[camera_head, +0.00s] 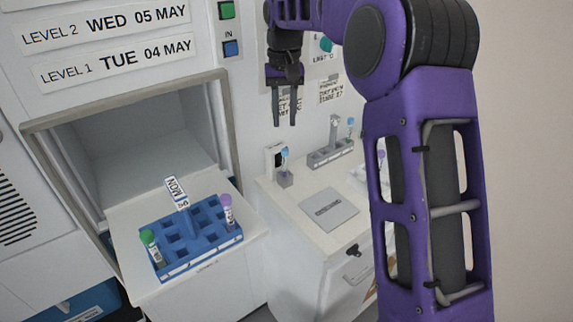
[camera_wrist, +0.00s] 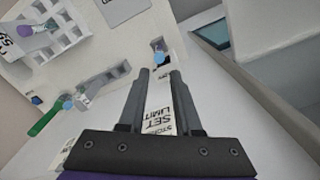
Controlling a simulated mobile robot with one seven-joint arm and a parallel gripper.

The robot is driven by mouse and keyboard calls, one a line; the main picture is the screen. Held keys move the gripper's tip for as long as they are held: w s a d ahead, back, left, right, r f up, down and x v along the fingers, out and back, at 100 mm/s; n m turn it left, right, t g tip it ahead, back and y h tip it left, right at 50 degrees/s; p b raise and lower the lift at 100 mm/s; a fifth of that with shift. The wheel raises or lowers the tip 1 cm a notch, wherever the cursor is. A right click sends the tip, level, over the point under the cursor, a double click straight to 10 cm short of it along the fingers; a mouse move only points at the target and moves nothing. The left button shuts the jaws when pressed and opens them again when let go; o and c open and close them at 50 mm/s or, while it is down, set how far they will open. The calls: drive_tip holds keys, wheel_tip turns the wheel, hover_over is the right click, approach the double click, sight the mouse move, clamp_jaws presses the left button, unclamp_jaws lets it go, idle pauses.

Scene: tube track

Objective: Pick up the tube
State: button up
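My gripper (camera_head: 285,122) hangs over the right-hand counter with its two fingers apart and empty. In the wrist view my gripper (camera_wrist: 160,74) is also open, with nothing between its fingertips. A blue-capped tube (camera_head: 285,157) stands upright in a small grey holder (camera_head: 285,179) on the counter, below the gripper. In the wrist view a blue cap (camera_wrist: 158,44) shows just beyond the fingertips, apart from them. Green-capped (camera_head: 151,247) and purple-capped (camera_head: 227,210) tubes stand in a blue rack (camera_head: 203,264). Which tube the task means is not shown.
A grey rack (camera_head: 322,160) with a blue-capped tube (camera_head: 350,125) stands at the counter's back. A flat grey plate (camera_head: 329,209) lies in front of it. An open cabinet recess (camera_head: 140,150) is behind the blue rack. A wall with signs stands close behind my gripper.

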sight(285, 154)
drive_tip(key=f, duration=0.9)
drive_tip(key=f+b, duration=0.1)
drive_tip(key=f, duration=0.4)
drive_tip(key=shift+w+f, duration=0.2)
drive_tip(key=shift+w, duration=0.1)
drive_tip(key=shift+c, duration=0.3)
clamp_jaws()
